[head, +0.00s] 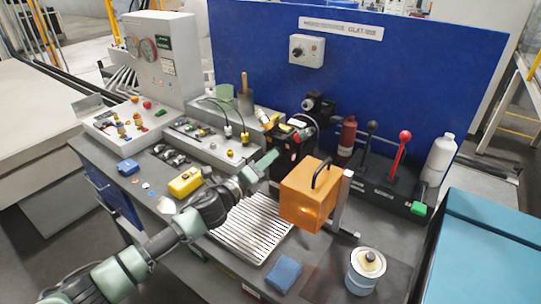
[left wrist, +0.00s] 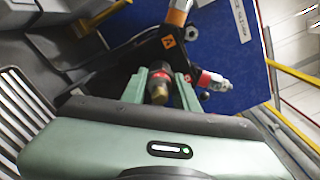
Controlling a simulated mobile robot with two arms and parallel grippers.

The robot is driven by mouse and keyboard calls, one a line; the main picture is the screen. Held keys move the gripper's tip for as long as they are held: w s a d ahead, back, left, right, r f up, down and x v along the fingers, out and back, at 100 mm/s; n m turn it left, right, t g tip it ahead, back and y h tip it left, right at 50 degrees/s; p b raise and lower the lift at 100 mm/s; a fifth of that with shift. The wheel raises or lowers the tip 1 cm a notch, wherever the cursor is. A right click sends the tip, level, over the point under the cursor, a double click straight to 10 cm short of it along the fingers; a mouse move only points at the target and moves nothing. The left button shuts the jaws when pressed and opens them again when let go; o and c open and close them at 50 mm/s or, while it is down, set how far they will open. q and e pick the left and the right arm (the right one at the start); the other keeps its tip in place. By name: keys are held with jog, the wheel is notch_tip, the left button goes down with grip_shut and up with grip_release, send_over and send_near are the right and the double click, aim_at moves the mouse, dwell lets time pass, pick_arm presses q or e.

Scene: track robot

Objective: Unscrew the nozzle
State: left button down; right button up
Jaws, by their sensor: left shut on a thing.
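My left gripper (head: 262,166) reaches to the black device (head: 290,150) in front of the blue panel. In the left wrist view, my left gripper (left wrist: 160,86) has its two green fingers on either side of a dark, round nozzle (left wrist: 159,97) with a brass-coloured end, and is shut on it. Behind the nozzle is a black body with orange labels (left wrist: 168,42). The nozzle's far end, and whether it is still seated, cannot be told. In the head view the nozzle is hidden by the gripper. My right gripper is not in view.
An orange box with a black handle (head: 308,196) stands right of the gripper. A slatted grate (head: 250,228) lies below it. A yellow box (head: 186,182), a blue block (head: 285,273) and a white can (head: 364,274) are on the bench. The blue panel (head: 400,75) closes the back.

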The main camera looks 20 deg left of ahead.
pick_arm(q)
jog(key=shift+n, duration=0.8)
jog(key=n+p, duration=0.2)
jog(key=n, duration=0.3)
jog(key=shift+r, duration=0.1)
jog(key=n+p, duration=0.2)
jog(key=n, duration=0.3)
jog(key=shift+n, duration=1)
